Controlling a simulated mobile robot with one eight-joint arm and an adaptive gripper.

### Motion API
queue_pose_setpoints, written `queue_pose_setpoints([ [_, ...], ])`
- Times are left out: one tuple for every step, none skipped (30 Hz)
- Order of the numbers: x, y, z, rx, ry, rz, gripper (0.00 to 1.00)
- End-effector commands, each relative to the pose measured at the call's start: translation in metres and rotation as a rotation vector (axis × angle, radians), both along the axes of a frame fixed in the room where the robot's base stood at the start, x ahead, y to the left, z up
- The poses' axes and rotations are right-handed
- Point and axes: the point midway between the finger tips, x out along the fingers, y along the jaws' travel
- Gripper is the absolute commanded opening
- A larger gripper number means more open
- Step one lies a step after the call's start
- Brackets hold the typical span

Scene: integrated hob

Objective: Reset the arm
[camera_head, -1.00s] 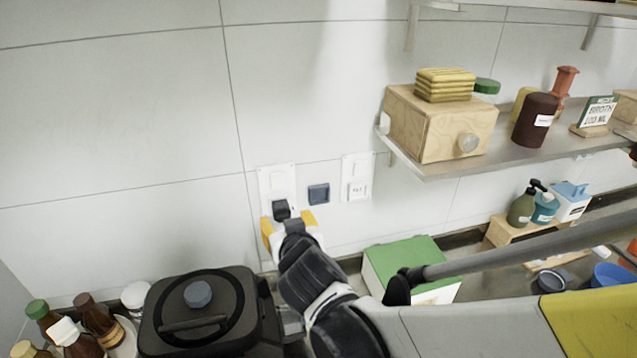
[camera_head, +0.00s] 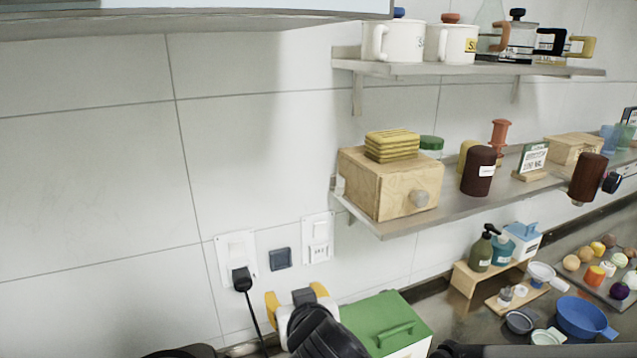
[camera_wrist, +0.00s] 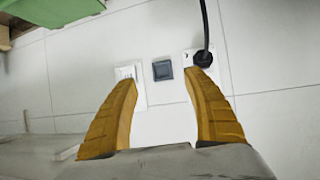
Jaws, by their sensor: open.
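My gripper (camera_head: 298,294) is low in the head view, in front of the tiled wall and below the wall sockets. In the wrist view its two yellow fingers (camera_wrist: 160,100) are spread apart with nothing between them. A black plug (camera_head: 241,279) sits in the left wall socket plate (camera_head: 236,249), and its cord hangs down. The plug also shows in the wrist view (camera_wrist: 203,58), beyond the right finger and apart from it. Most of my arm is out of the head view.
A green-lidded box (camera_head: 385,325) stands close to the right of my gripper. A metal shelf (camera_head: 430,205) holds a wooden box (camera_head: 390,185) and bottles. A second shelf (camera_head: 470,69) with mugs is above. The left wall is clear.

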Motion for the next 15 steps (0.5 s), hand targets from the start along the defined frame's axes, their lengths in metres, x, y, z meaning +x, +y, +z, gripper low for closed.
queue_pose_setpoints([
  [0.001,-0.036,0.001,-0.018,0.032,-0.054,0.59],
  [0.0,-0.056,0.001,-0.029,0.056,-0.083,0.59],
  [-0.004,-0.083,0.0,-0.044,0.092,-0.12,0.59],
  [-0.008,-0.102,-0.002,-0.053,0.119,-0.146,0.59],
  [-0.013,-0.12,-0.003,-0.061,0.145,-0.169,0.59],
  [-0.022,-0.143,-0.004,-0.07,0.18,-0.198,0.59],
  [-0.029,-0.159,-0.006,-0.074,0.207,-0.218,0.59],
  [-0.037,-0.174,-0.007,-0.078,0.235,-0.238,0.59],
  [-0.048,-0.192,-0.01,-0.081,0.27,-0.259,0.59],
  [-0.057,-0.204,-0.011,-0.081,0.295,-0.273,0.59],
  [-0.066,-0.214,-0.013,-0.08,0.319,-0.285,0.59],
  [-0.078,-0.227,-0.015,-0.078,0.347,-0.299,0.59],
  [-0.086,-0.234,-0.017,-0.075,0.368,-0.306,0.59],
  [-0.094,-0.24,-0.018,-0.071,0.385,-0.313,0.59],
  [-0.103,-0.247,-0.02,-0.067,0.406,-0.32,0.59],
])
